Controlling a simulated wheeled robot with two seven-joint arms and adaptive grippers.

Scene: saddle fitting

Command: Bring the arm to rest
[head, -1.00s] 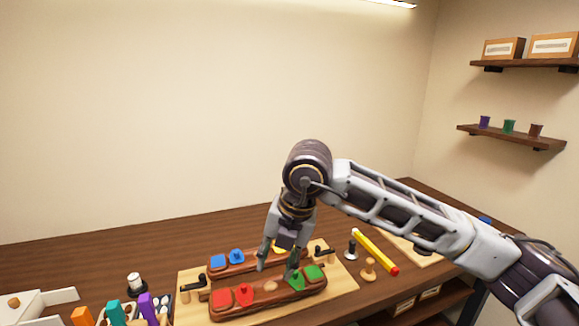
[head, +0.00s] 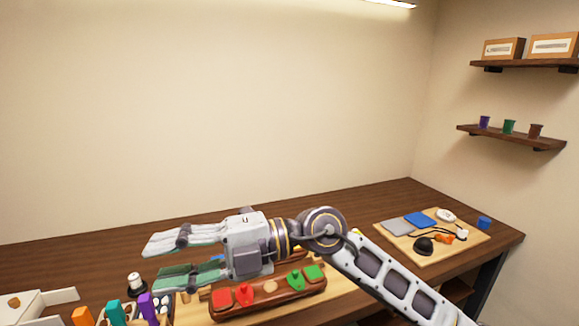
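My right gripper (head: 168,258) is in the lower middle of the head view, with its arm coming in from the lower right. Its two fingers point left and are spread apart, with nothing between them. It is above the table, in front of the rear of the wooden fixture. The front dark wooden block (head: 262,301) carries red pieces (head: 233,295) on its left and green pieces (head: 306,276) on its right. The rear block is mostly hidden by my gripper and arm. My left gripper is not in view.
A light board (head: 456,245) at the right holds a blue pad (head: 420,219), a grey pad (head: 397,227) and small items. A blue cup (head: 484,222) stands by the table's right edge. Orange, teal and purple pieces (head: 147,305) stand at the lower left. Shelves hang at the upper right.

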